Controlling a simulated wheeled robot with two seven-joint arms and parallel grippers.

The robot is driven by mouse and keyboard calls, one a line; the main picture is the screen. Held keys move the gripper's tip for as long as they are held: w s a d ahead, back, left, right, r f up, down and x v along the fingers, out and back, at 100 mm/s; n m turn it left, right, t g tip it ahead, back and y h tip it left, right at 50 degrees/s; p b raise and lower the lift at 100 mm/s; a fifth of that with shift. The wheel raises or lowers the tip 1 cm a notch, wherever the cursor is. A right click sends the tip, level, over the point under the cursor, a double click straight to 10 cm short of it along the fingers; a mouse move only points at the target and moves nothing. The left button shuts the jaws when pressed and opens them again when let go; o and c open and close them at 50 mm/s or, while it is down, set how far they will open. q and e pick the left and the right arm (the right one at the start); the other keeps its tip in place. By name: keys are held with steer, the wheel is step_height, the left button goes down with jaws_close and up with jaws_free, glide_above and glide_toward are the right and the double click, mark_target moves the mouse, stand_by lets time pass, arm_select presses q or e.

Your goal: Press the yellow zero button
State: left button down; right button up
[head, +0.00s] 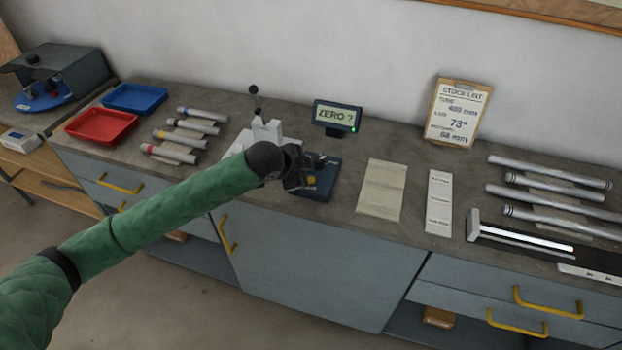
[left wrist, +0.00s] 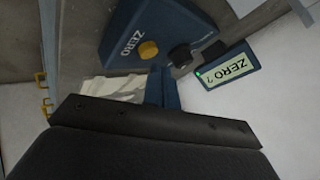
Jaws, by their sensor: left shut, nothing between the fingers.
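The yellow zero button (head: 311,181) sits on a dark blue box (head: 326,189) on the worktop. In the left wrist view the yellow button (left wrist: 149,49) is beside the word ZERO on the blue box (left wrist: 165,22), with a black knob (left wrist: 181,56) near it. My left gripper (head: 297,180) is at the box's left side in the head view, close to the button. Its fingers (left wrist: 162,75) are shut and empty, their tips just short of the button in the picture. I cannot tell whether they touch the box. My right gripper is out of view.
A small display (head: 338,115) behind the box reads "ZERO ?" and has a green light. A white fixture (head: 266,131) with a black-knobbed lever stands just left. Red (head: 101,126) and blue (head: 135,98) trays and several tubes lie further left. A beige sheet (head: 382,189) lies right.

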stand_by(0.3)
arm_select(q)
steer(key=shift+f, duration=0.2)
steer(key=shift+f, duration=0.25)
stand_by(0.5)
steer(key=shift+f, duration=0.4)
stand_by(0.4)
steer(key=shift+r, duration=0.1)
steer(key=shift+r+p, duration=0.8)
steer(key=shift+p, duration=0.15)
